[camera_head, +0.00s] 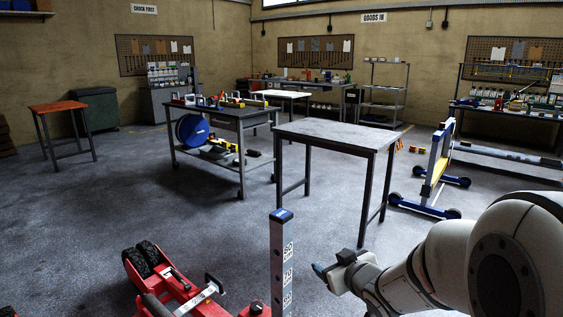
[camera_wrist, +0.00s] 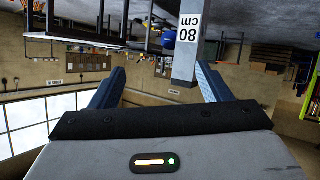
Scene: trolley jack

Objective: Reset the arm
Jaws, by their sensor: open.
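My gripper (camera_head: 322,268) is at the lower right of the head view, at the end of my white arm, which reaches in from the right edge. It points left, toward a grey measuring post (camera_head: 281,262) with a blue top and height marks. The wrist view is upside down and shows both blue fingers of my gripper (camera_wrist: 159,75) spread apart, with nothing held. The measuring post (camera_wrist: 186,58), marked 80 cm, appears beyond the fingers, near the right one. I cannot tell how far apart they are.
A red trolley jack (camera_head: 180,288) with black wheels stands at the lower left. A bare grey table (camera_head: 335,134) stands beyond my gripper, with a loaded workbench (camera_head: 222,112) left of it. A blue-wheeled stand (camera_head: 436,170) is at the right.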

